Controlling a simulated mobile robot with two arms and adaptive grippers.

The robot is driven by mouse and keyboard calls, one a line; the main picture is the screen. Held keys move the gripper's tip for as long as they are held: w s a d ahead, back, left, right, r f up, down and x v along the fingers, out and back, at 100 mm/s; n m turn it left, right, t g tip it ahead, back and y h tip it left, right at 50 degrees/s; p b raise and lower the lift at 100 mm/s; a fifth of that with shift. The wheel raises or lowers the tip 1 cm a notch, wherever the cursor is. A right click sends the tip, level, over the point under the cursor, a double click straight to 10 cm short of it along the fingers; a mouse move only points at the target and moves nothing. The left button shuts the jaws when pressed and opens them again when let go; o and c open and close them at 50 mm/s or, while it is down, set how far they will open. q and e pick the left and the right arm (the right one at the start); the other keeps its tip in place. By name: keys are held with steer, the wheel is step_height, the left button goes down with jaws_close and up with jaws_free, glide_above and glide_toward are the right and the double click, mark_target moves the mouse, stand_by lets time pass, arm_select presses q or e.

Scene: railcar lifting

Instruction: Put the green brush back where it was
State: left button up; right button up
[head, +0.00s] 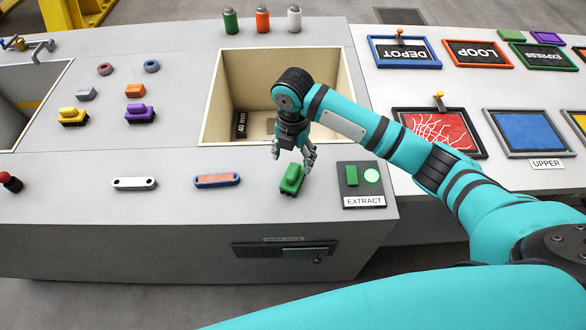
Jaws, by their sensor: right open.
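The green brush (291,181) lies on the grey console top (250,165), in front of the square bin and left of the EXTRACT panel. My right gripper (293,160) is just behind and above the brush, pointing down with its fingers apart. One finger is close to the brush's right end; I cannot tell if it touches. The gripper holds nothing that I can see. A yellow brush (73,117) and a purple brush (140,114) of similar shape stand further left. My left gripper is out of view.
The square bin (212,100) opens behind my gripper, partly hidden by my right arm. The EXTRACT panel (362,201) has a green block and a round green button. An orange-blue handle (216,180) and a white handle (134,184) lie left. Framed DEPOT (405,66) and LOOP panels are at right.

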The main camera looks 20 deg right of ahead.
mark_target(293, 170)
steer(key=shift+r, duration=2.3)
